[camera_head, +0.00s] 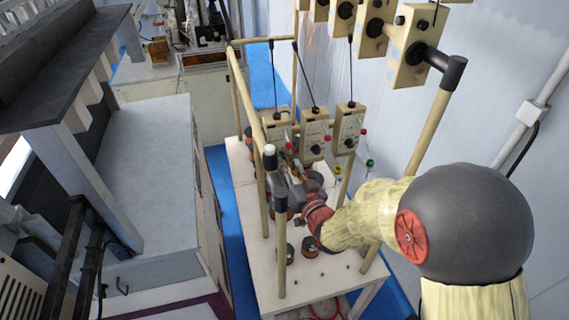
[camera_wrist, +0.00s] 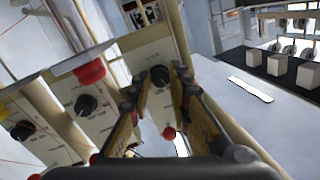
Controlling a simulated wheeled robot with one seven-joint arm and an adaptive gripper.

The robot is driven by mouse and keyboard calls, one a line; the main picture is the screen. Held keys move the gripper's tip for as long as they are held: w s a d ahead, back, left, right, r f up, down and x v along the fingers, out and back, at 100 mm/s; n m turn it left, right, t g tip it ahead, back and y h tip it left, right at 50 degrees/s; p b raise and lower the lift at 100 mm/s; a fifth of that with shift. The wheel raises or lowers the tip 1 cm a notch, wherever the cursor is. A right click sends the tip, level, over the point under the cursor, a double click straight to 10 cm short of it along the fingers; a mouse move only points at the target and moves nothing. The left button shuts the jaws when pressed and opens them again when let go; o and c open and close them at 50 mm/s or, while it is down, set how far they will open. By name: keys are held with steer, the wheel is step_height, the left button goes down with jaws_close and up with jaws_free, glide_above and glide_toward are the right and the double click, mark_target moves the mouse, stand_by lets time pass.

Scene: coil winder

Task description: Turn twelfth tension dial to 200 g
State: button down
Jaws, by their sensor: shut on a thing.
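In the wrist view, a cream tensioner box (camera_wrist: 137,60) carries a black dial (camera_wrist: 159,75) on its face. My gripper (camera_wrist: 158,82) has its two fingers on either side of this dial and is shut on it. The printed scale around the dial is too small and blurred to read. No number that marks it as the twelfth is legible. In the head view, my gripper (camera_head: 287,168) is at the row of tensioner boxes, and its fingers and the held dial are hard to make out there.
Neighbouring boxes with black dials (camera_wrist: 86,104) and red knobs (camera_wrist: 90,72) stand close on the left in the wrist view. Cream frame posts (camera_head: 280,240) surround my arm in the head view. More boxes (camera_head: 412,50) hang at the upper right. A grey cabinet (camera_head: 140,170) stands left.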

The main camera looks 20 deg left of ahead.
steer(key=shift+n+b, duration=0.3)
steer(key=shift+b, duration=0.3)
steer(key=n+b, duration=0.3)
steer(key=b, duration=0.1)
steer(key=n+h+b, duration=0.1)
steer(key=n+b, duration=0.2)
steer(key=b, duration=0.2)
steer(key=shift+n+g, duration=0.3)
steer(key=shift+r, duration=0.1)
steer(key=c, duration=1.6)
jaws_free()
steer(key=shift+c, duration=0.2)
steer(key=v, duration=1.2)
